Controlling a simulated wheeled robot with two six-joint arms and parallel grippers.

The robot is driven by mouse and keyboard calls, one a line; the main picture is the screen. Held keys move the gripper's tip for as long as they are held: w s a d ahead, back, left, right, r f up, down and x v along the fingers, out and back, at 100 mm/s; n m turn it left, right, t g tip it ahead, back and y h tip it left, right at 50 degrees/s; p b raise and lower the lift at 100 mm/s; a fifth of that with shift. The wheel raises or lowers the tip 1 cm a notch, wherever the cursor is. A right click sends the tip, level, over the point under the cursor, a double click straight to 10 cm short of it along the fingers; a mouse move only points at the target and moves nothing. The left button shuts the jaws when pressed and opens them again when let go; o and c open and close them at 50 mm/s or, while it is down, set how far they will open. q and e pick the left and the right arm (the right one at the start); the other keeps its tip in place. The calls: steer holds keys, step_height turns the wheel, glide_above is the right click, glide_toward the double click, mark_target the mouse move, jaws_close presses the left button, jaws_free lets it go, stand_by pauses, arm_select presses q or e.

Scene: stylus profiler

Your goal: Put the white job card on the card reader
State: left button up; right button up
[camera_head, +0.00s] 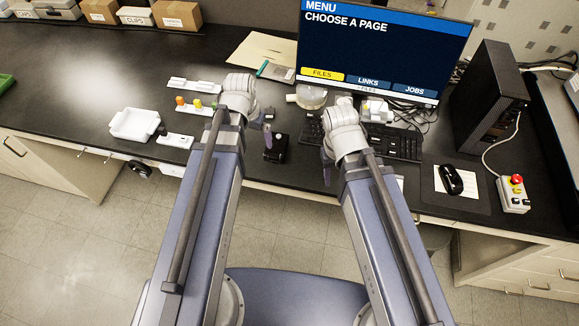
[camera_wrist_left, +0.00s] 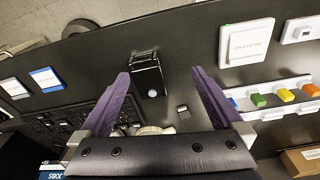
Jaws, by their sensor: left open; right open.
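In the left wrist view, a flat white square with dim lettering and a small green mark, which looks like the card reader (camera_wrist_left: 245,41), lies to the right of my left gripper (camera_wrist_left: 160,73). My left arm seems to hide it in the head view. Two small cards lie near the keyboard at the left: a plain white one, likely the white job card (camera_wrist_left: 13,88), and one with a blue band (camera_wrist_left: 46,79). My left gripper (camera_head: 268,138) is open and empty, above the desk near a small black device (camera_head: 275,150). My right gripper (camera_head: 327,170) is open near the desk's front edge.
The monitor (camera_head: 380,45) and keyboard (camera_head: 400,145) stand behind my right arm. A white tray (camera_head: 133,124) and a rack of coloured blocks (camera_head: 195,107) lie left. The mouse (camera_head: 451,180) and a red-button box (camera_head: 514,195) are right.

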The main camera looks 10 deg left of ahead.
arm_select(q)
steer(key=s+d+m+g+y, duration=0.1)
steer(key=s+d, duration=0.9)
steer(key=d, duration=0.2)
steer(key=shift+d+g+y, duration=0.3)
steer(key=shift+d, duration=0.05)
